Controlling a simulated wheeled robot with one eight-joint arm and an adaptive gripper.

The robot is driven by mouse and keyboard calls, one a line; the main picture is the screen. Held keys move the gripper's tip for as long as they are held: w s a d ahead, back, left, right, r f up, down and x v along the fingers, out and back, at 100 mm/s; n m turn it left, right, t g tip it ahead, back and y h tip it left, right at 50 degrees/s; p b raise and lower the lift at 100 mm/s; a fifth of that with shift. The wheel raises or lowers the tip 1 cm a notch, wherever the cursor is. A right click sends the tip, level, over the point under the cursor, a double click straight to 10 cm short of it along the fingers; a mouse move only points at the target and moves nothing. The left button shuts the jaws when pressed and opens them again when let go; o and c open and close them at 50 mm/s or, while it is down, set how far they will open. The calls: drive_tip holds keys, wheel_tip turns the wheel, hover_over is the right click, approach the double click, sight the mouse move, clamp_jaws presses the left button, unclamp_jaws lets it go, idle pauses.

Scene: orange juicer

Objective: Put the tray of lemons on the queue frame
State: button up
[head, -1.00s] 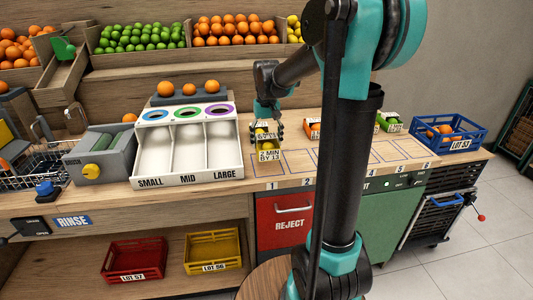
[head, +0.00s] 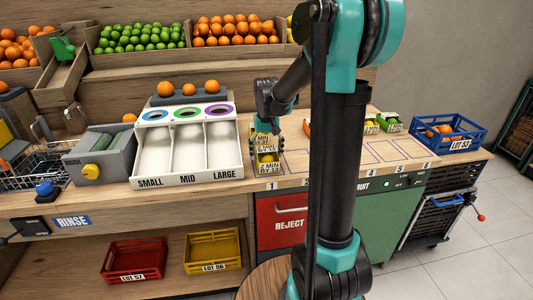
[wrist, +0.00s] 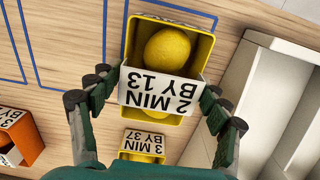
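The tray of lemons (head: 268,169) is a small yellow tray with a white label reading "2 MIN BY 13". The queue frame (head: 388,152) is a row of blue outlines on the wooden counter, numbered along the front edge. The tray is over the outline at number 1; I cannot tell whether it touches the counter.
Another yellow lemon tray (wrist: 142,146) stands behind, labelled "MIN BY 37". An orange tray (wrist: 18,138) is beside it. The white sorting bin (head: 188,152) stands close on the left. Green trays (head: 391,124) and a blue crate (head: 450,133) are farther right.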

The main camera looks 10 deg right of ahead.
sight(267, 149)
drive_tip(key=shift+o, duration=0.7)
drive_tip(key=shift+r, duration=0.1)
wheel_tip(267, 149, up, 12)
drive_tip(key=s+d+f+t, duration=0.2)
drive_tip(key=s+f, duration=0.7)
drive_tip(key=s, duration=0.2)
drive_tip(key=s+d+f+t, duration=0.2)
drive_tip(key=s+f, duration=0.8)
drive_tip(key=s, duration=0.1)
drive_tip(key=shift+f, duration=0.25)
